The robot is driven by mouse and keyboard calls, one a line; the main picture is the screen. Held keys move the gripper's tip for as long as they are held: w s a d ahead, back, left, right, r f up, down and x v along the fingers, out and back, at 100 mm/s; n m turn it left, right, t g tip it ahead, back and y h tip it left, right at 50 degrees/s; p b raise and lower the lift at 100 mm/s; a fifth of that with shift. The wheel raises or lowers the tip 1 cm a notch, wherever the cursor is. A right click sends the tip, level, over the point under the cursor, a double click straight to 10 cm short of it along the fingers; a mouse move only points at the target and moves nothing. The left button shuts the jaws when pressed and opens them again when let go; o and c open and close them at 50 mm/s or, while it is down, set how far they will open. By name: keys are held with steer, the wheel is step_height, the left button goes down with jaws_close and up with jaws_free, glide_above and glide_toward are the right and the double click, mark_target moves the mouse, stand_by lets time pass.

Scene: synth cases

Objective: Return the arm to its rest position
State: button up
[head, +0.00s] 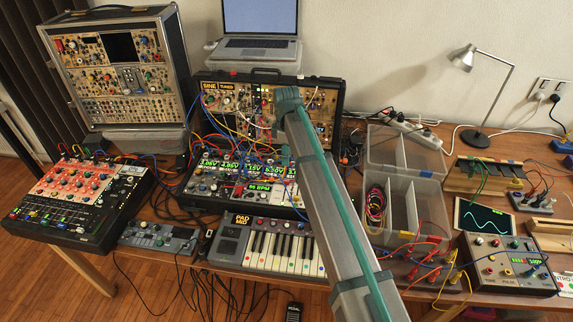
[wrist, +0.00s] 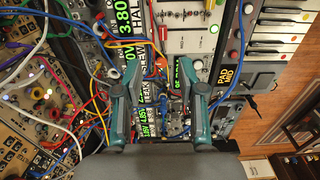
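My arm (head: 335,210) reaches from the bottom of the head view up and left over the table, above the open synth case (head: 340,95) and beside the keyboard (head: 270,243). My gripper (wrist: 158,88) shows best in the wrist view, with its two teal-and-grey fingers well apart and nothing held between them. Below the fingers are patch cables and module panels with lit green displays. In the head view, the arm's end hides most of the gripper. The height of the fingers above the panels is hard to tell.
Loose patch cables (head: 240,130) rise around the case. A laptop (head: 258,25) stands behind it, and a tall synth case (head: 120,70) at back left. A clear plastic box (head: 433,208), a desk lamp (head: 490,85) and a small oscilloscope (head: 485,217) are to the right.

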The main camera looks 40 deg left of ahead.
steer(key=shift+r, duration=0.4)
